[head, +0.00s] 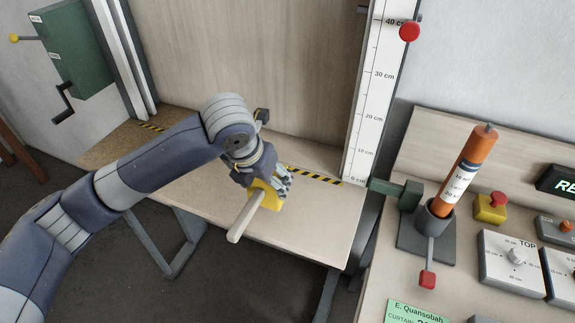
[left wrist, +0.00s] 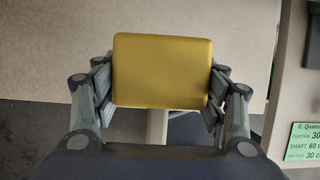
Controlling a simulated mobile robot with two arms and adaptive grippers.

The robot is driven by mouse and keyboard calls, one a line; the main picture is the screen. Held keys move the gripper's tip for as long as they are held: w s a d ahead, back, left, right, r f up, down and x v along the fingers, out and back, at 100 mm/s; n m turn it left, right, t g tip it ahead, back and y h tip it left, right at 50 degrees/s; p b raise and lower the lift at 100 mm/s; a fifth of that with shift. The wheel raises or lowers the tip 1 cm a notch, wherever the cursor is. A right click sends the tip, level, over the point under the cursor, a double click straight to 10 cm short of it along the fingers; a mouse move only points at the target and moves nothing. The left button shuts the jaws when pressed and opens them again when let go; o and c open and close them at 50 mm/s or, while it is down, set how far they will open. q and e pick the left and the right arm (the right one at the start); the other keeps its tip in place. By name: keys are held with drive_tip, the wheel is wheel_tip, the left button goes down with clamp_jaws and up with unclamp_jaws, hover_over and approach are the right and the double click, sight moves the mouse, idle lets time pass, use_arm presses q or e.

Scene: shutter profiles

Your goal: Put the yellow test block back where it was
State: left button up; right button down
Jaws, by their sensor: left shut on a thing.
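The yellow test block (head: 266,193) is in my left gripper (head: 272,187), above the light wooden bench top (head: 310,222). A pale round handle (head: 245,216) sticks out of the block toward the lower left in the head view. In the left wrist view the block (left wrist: 162,71) fills the space between the fingers of my left gripper (left wrist: 163,90), which press on its two sides. Part of the handle (left wrist: 157,126) shows below the block there. Whether the block touches the bench is hard to tell. My right gripper is not in view.
A striped black-and-yellow strip (head: 318,177) runs along the bench's back, beside a white centimetre scale (head: 375,85). At the right, a control desk carries an orange cylinder (head: 468,165) in a grey holder (head: 435,220) and a red-topped yellow button (head: 491,207). A green crank box (head: 72,42) is upper left.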

use_arm(q)
drive_tip(key=shift+w+d+f+p, duration=0.6)
drive_tip(key=shift+w+d, duration=0.2)
drive_tip(key=shift+w, duration=0.7)
drive_tip(key=shift+w+d+f+p, duration=0.55)
drive_tip(key=shift+w+d+f, duration=0.15)
drive_tip(key=shift+w, duration=0.85)
drive_tip(key=shift+w+d+f+p, duration=0.6)
drive_tip(key=shift+w+d, duration=0.25)
drive_tip(key=shift+w, duration=0.65)
drive_tip(key=shift+w+f, duration=0.1)
drive_tip(key=shift+f, duration=0.2)
drive_tip(key=shift+f, duration=0.2)
drive_tip(key=o, duration=1.1)
drive_tip(key=shift+r, duration=0.1)
